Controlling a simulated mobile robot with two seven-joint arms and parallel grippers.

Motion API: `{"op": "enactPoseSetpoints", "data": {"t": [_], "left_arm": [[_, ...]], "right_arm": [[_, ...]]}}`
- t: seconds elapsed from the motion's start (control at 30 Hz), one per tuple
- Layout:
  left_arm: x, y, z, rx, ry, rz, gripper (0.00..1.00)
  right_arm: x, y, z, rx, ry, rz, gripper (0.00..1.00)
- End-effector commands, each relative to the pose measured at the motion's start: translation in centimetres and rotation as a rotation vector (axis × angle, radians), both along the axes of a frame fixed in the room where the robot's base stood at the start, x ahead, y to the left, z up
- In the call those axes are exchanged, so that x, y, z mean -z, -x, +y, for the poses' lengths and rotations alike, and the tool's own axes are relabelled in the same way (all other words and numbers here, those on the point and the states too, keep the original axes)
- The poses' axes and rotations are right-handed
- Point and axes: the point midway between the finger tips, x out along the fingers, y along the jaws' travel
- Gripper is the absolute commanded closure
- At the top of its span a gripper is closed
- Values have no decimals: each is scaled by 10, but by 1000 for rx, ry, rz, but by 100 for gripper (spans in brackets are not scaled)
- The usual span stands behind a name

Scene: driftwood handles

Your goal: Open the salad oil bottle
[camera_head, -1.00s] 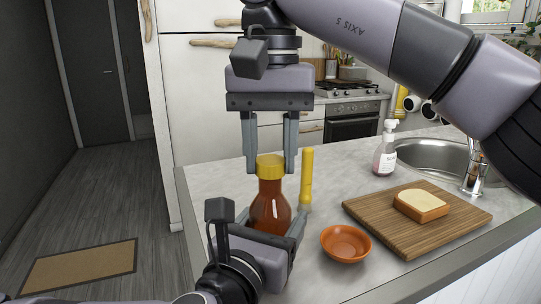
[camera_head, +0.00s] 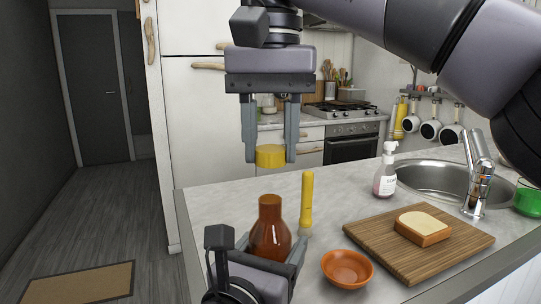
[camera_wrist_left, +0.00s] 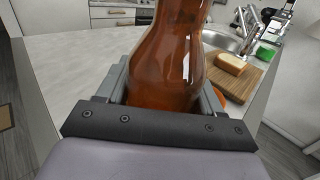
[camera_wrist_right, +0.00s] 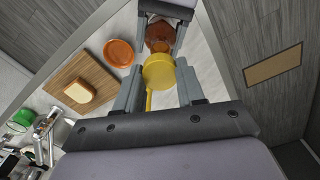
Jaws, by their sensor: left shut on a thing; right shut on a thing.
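The brown salad oil bottle (camera_head: 270,225) stands upright near the counter's front edge, its neck uncapped. It fills the middle of the left wrist view (camera_wrist_left: 170,65). My left gripper (camera_head: 270,246) is shut on the bottle's body, one finger on each side. My right gripper (camera_head: 270,150) is shut on the yellow cap (camera_head: 270,157) and holds it above the bottle, clear of the neck. The cap also shows in the right wrist view (camera_wrist_right: 159,71), with the bottle (camera_wrist_right: 160,36) below it.
A yellow upright mill-like object (camera_head: 307,200) stands close right of the bottle. A terracotta bowl (camera_head: 347,268), a wooden board (camera_head: 385,232) with bread (camera_head: 422,227), a soap bottle (camera_head: 386,172) and the sink (camera_head: 440,178) lie further right. The counter left of the bottle is clear.

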Motion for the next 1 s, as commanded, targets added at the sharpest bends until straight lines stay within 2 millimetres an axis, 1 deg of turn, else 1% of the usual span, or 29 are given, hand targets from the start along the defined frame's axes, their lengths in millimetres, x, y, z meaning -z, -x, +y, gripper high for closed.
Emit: {"op": "enactPoseSetpoints", "data": {"t": [0.2,0.23,0.3,0.67,0.77,0.87,1.0], "left_arm": [[1,0,0,0,-2,2,89],[1,0,0,0,-2,2,24],[1,0,0,0,-2,2,4],[1,2,1,0,0,1,4],[1,10,4,1,0,1,4],[1,22,9,2,0,1,4],[1,45,18,2,0,2,4]], "right_arm": [[0,0,0,0,0,0,98],[0,0,0,0,0,1,98],[0,0,0,0,0,1,98],[0,0,0,0,0,1,98],[1,0,0,0,0,1,98],[2,0,0,0,0,1,98],[3,0,0,0,0,1,98]]}}
